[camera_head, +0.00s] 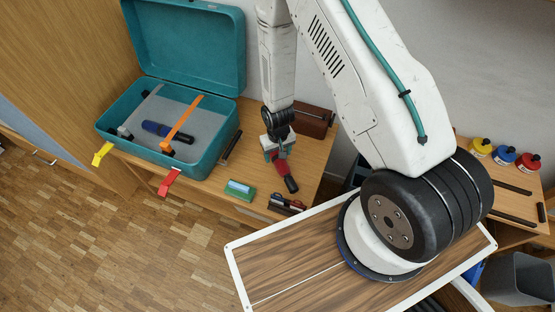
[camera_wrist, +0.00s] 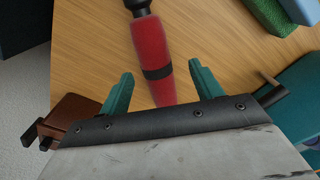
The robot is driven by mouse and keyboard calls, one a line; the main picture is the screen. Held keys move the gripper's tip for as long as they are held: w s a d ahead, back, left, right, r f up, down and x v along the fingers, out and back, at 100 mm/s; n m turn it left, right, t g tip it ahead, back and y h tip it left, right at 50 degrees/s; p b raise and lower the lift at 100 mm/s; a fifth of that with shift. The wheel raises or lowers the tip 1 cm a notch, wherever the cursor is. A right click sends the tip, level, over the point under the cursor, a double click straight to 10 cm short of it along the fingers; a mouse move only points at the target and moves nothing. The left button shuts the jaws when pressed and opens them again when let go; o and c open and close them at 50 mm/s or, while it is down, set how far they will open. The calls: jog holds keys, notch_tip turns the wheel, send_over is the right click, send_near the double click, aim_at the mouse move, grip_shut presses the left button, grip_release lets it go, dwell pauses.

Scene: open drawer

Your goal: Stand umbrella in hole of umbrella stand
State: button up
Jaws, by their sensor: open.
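A short folded red umbrella (camera_head: 281,167) with a black handle and a dark band lies on the wooden bench top. It also shows in the wrist view (camera_wrist: 150,50), handle toward the top. My gripper (camera_head: 278,151) is open above it. In the wrist view its teal fingers (camera_wrist: 161,69) stand on either side of the umbrella's red end, with a gap on both sides. I cannot tell how high they are above the bench. I cannot make out an umbrella stand with a hole for certain. A brown block-like object (camera_head: 314,121) with a dark bar sits behind the umbrella.
An open teal case (camera_head: 204,160) with a dark blue item inside stands left on the bench. A green-and-blue block (camera_head: 239,190) and small dark-and-red items (camera_head: 286,204) lie near the bench's front edge. Paint pots (camera_head: 505,154) stand at right.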

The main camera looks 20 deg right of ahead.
notch_tip(320, 180, up, 7)
notch_tip(320, 180, up, 14)
send_over(278, 160)
jog(key=w, duration=0.1)
jog(key=s+d+r, duration=0.2)
jog(key=s+r, duration=0.1)
jog(key=r, duration=1)
jog(key=s+d+r+t, duration=0.1)
jog(key=s+r, duration=1.7)
jog(key=s, duration=0.3)
jog(key=shift+s+d, duration=0.25)
jog(key=shift+d, duration=0.05)
